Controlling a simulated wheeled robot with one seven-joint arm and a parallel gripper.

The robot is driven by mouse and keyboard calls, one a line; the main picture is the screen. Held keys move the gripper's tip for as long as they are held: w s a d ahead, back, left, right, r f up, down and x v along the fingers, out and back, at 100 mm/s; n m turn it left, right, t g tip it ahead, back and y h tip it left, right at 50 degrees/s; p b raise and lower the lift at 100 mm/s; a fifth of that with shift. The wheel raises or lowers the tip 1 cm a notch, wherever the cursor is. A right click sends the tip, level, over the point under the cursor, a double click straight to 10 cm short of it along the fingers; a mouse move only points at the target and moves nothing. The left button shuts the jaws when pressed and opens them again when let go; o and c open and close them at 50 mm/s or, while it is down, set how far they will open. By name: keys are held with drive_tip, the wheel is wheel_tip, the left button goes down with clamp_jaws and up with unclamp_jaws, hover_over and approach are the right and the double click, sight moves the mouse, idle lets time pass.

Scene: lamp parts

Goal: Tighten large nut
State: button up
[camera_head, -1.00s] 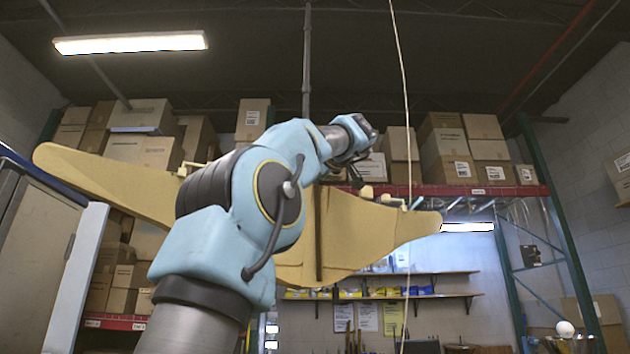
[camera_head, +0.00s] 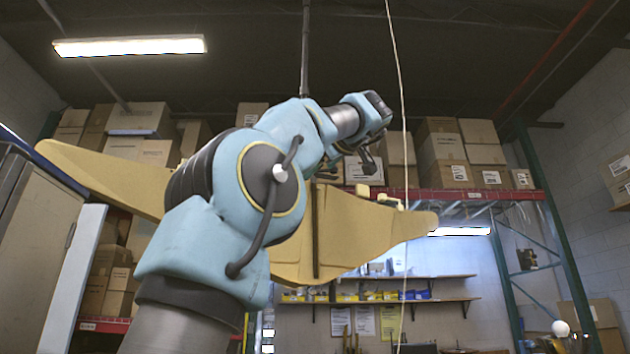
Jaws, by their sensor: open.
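A large tan, wing-shaped lamp part (camera_head: 365,235) spans the view behind my blue arm, and my arm hides its middle. My gripper (camera_head: 369,163) is a small dark shape under my wrist, just above that top edge and a little left of those pieces. It is open, and I see nothing held in it. A gap to the tan part cannot be judged.
A grey vertical pole (camera_head: 304,50) comes down from the ceiling behind my arm. A thin pale cord (camera_head: 399,100) hangs right of my wrist. Shelves with cardboard boxes (camera_head: 445,150) stand behind. The space right of the tan part looks clear.

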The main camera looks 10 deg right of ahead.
drive_tip(key=shift+b+v, duration=0.35)
drive_tip(key=shift+v, duration=1.75)
